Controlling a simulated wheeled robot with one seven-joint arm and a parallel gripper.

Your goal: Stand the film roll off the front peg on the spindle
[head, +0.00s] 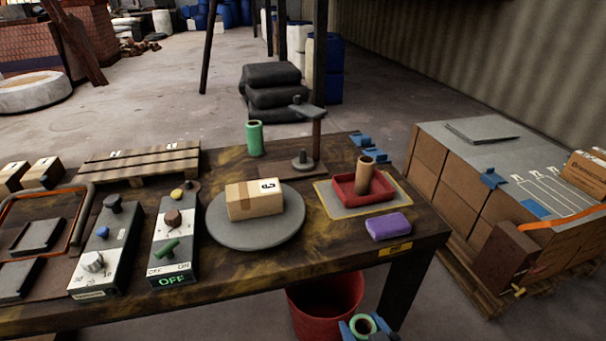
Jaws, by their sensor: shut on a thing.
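My gripper (364,325) shows at the bottom edge, in front of the table, with blue fingers shut on a green film roll (358,325). The roll's pale hollow core faces up toward the camera, and its lower part is out of frame. A short dark spindle (303,161) stands on a brown base at the table's back, beneath a grey plate (306,110) on a post. The spindle is bare. I cannot tell which fitting is the front peg. Another green roll (254,138) stands upright left of the spindle.
A red tray (342,196) holds an upright brown tube (363,175). A purple block (388,226) lies near the table's front right. A carton (254,200) sits on a round grey plate (228,236). A red bucket (318,305) stands below the table. Stacked boxes (438,180) are at right.

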